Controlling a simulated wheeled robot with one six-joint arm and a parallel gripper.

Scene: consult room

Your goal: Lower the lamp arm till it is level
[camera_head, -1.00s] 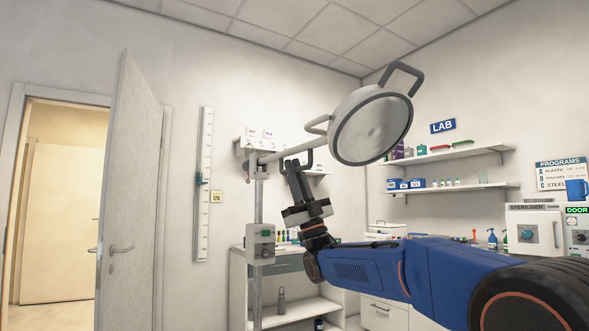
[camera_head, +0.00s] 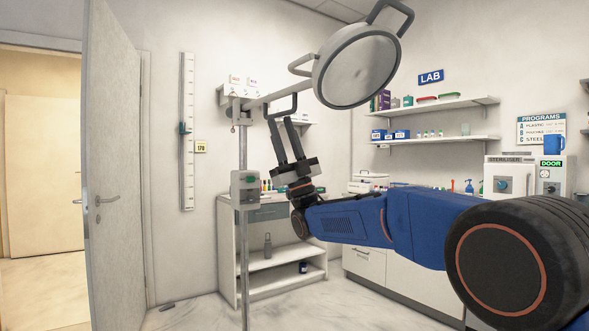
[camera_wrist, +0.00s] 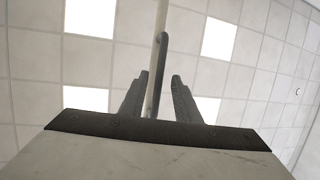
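The lamp arm (camera_head: 262,100) is a pale bar that slopes up to the right from a pole (camera_head: 243,150) to the round grey lamp head (camera_head: 356,68). A dark handle (camera_head: 281,113) hangs under the arm. My gripper (camera_head: 279,121) points up just below the arm, its two dark fingers spread at the handle. In the wrist view the fingers (camera_wrist: 160,76) stand apart. The dark handle (camera_wrist: 164,50) runs between them, in line with the pale lamp arm (camera_wrist: 160,14), with gaps at its sides. I cannot tell whether any finger touches it.
A grey box (camera_head: 245,190) sits on the pole. A white cabinet (camera_head: 228,245) stands behind the pole, and wall shelves (camera_head: 440,138) are at the right. An open door (camera_head: 118,160) is at the left.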

